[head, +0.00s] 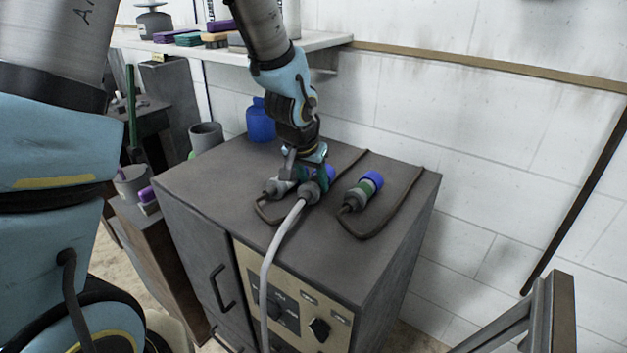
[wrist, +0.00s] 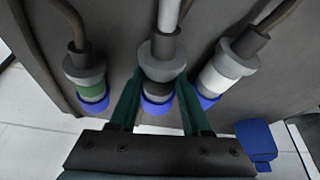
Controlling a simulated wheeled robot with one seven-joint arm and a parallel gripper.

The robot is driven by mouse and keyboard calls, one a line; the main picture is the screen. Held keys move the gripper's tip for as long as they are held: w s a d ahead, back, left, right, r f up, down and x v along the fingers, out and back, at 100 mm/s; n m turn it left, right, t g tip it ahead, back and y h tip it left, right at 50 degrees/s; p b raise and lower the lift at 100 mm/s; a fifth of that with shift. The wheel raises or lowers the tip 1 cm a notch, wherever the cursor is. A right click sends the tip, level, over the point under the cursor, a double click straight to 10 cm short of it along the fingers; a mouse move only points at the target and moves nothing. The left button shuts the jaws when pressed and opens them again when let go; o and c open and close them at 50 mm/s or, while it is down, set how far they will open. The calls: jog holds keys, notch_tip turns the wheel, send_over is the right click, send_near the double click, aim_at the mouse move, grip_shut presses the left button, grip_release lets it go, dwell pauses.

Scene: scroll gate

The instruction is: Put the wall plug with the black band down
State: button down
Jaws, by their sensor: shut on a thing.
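The wall plug with the black band (wrist: 160,88) is in the middle of three plugs in the wrist view, with a grey body, a blue end and a light grey cable. My gripper (wrist: 160,95) has its green fingers on both sides of it and is shut on it. In the head view my gripper (head: 312,178) points down over the cabinet top and partly hides the held plug (head: 308,192). The plug is at or just above the cabinet top (head: 215,185); I cannot tell whether it touches.
A green-banded plug (head: 362,190) lies to the right, and a white-banded plug (wrist: 222,75) lies close on the other side, both with dark cables. A blue bottle (head: 261,122) stands at the back. The cabinet's front left and right edge areas are clear.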

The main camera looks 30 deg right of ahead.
jog(key=shift+f+b, duration=0.45)
jog(key=shift+c, duration=1.8)
grip_release()
jog(key=shift+r, duration=0.15)
jog(key=shift+a+r+p, duration=0.1)
jog(key=shift+r+p, duration=0.35)
jog(key=shift+r, duration=0.25)
jog(key=v, duration=1.1)
jog(key=a+f+n+y, duration=0.1)
jog(key=a+n, duration=0.3)
jog(key=a, duration=1.1)
jog(key=w+a+f+n+g+y, duration=0.1)
jog(key=a+n, duration=0.4)
jog(key=a, duration=1.1)
notch_tip(320, 180, down, 3)
jog(key=shift+w+r+y, duration=0.2)
jog(key=shift+y, duration=0.5)
